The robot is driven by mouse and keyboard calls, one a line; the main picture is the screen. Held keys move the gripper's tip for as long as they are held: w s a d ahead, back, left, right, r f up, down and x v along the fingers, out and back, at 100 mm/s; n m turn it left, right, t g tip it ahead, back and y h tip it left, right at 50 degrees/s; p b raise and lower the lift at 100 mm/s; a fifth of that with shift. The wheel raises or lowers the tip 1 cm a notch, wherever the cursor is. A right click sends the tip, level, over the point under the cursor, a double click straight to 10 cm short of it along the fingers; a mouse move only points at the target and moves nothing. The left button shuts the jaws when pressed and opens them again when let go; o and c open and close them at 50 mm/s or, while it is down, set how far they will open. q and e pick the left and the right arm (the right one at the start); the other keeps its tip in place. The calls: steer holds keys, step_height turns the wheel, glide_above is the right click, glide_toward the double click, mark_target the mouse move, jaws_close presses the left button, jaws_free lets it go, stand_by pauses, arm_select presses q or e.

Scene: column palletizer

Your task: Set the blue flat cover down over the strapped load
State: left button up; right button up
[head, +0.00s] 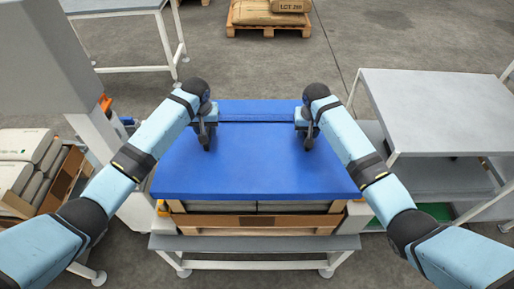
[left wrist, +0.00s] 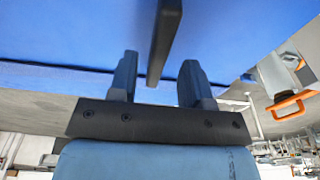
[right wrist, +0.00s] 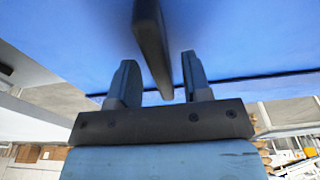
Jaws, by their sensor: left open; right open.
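The blue flat cover (head: 255,165) lies level on top of the strapped load (head: 290,208), whose grey layers and brown edges show under its front edge. The rest of the load is hidden beneath the cover. My left gripper (head: 207,138) is open over the cover's left part. In the left wrist view its two fingers (left wrist: 157,78) stand apart on either side of a dark bar handle (left wrist: 163,40). My right gripper (head: 307,136) is open over the right part. In the right wrist view its fingers (right wrist: 160,80) stand apart around another dark bar handle (right wrist: 150,40).
The load stands on a grey table (head: 255,243) with white legs. A grey-topped table (head: 440,110) stands to the right. Stacked sacks (head: 25,160) on a wooden pallet are at the left. Another pallet (head: 268,28) with sacks lies at the back on open floor.

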steer(key=shift+r, duration=0.2)
arm_select(q)
step_height(320, 180, up, 9)
steer(key=s, duration=0.1)
arm_select(e)
step_height(320, 180, up, 12)
steer(key=s, duration=0.1)
steer(key=shift+s+f, duration=0.2)
steer(key=shift+s, duration=0.05)
arm_select(q)
steer(key=shift+s, duration=0.15)
arm_select(e)
steer(key=shift+f, duration=0.1)
